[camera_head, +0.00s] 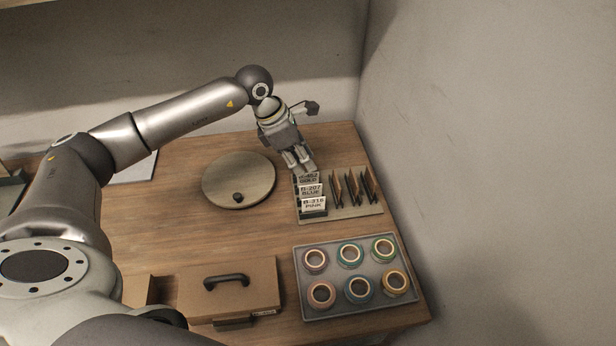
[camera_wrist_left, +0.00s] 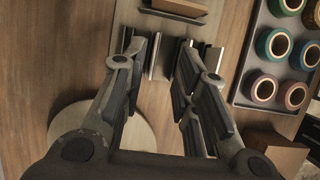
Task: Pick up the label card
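Three white label cards stand in a row at the left of a rack (camera_head: 355,211): B-452 GOLD (camera_head: 308,179) at the back, B-207 BLUE (camera_head: 311,190) in the middle and B-316 PINK (camera_head: 313,204) in front. My left gripper (camera_head: 303,168) points down at the back card, and its fingers partly hide that card. In the left wrist view the fingers (camera_wrist_left: 163,58) are apart, with a thin upright card edge (camera_wrist_left: 154,56) between the tips. I cannot tell whether either finger touches it. My right gripper is not in view.
Several dark upright dividers (camera_head: 352,190) stand at the rack's right. A round wooden disc (camera_head: 240,172) with a dark knob lies left of the rack. A grey tray (camera_head: 335,306) of tape rolls is in front. A box (camera_head: 205,300) with a black handle is front left.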

